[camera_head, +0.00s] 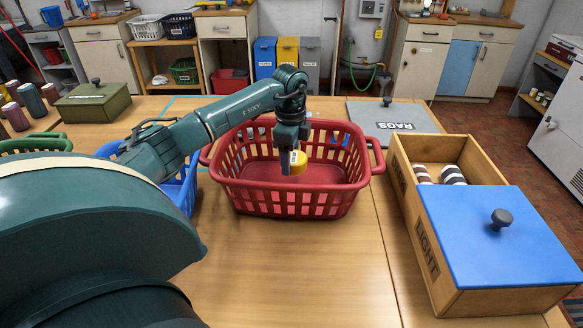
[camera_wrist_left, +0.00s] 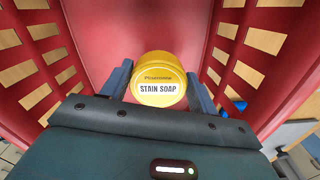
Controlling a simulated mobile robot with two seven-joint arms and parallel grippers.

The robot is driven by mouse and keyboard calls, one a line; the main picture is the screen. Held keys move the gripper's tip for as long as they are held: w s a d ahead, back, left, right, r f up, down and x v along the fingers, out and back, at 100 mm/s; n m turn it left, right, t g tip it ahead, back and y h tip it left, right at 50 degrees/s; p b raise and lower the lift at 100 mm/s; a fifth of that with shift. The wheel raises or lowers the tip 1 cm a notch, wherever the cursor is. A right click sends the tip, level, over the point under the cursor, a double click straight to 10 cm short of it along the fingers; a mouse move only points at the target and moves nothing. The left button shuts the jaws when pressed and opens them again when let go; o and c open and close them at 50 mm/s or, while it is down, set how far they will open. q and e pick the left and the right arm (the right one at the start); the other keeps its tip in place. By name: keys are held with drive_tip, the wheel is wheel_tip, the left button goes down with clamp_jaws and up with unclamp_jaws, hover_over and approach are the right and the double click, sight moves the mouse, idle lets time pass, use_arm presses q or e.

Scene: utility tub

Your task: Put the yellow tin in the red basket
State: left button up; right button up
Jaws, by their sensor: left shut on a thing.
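The yellow tin (camera_head: 298,163) has a white label, which reads "STAIN SOAP" in the left wrist view (camera_wrist_left: 158,80). My left gripper (camera_head: 291,160) is shut on the tin, with one finger on each side of it in the left wrist view (camera_wrist_left: 158,92). The red basket (camera_head: 290,202) stands on the table with its handles to left and right. The gripper and tin are within the basket's opening, over its floor; the exact gap to the floor is hard to tell. My right gripper does not show.
A blue basket (camera_head: 181,190) and a green basket (camera_head: 38,144) are at the left, partly behind my arm. A wooden box (camera_head: 414,222) with a blue lid (camera_head: 497,240) stands at the right. A grey "RAGS" lid (camera_head: 396,117) lies behind.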

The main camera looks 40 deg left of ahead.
use_arm(q)
drive_tip(key=shift+f, duration=1.9)
drive_tip(key=shift+f, duration=0.2)
drive_tip(key=o, duration=1)
drive_tip(key=shift+r, duration=0.1)
wheel_tip(320, 180, up, 12)
drive_tip(key=shift+r+b, duration=0.15)
drive_tip(key=shift+b, duration=0.2)
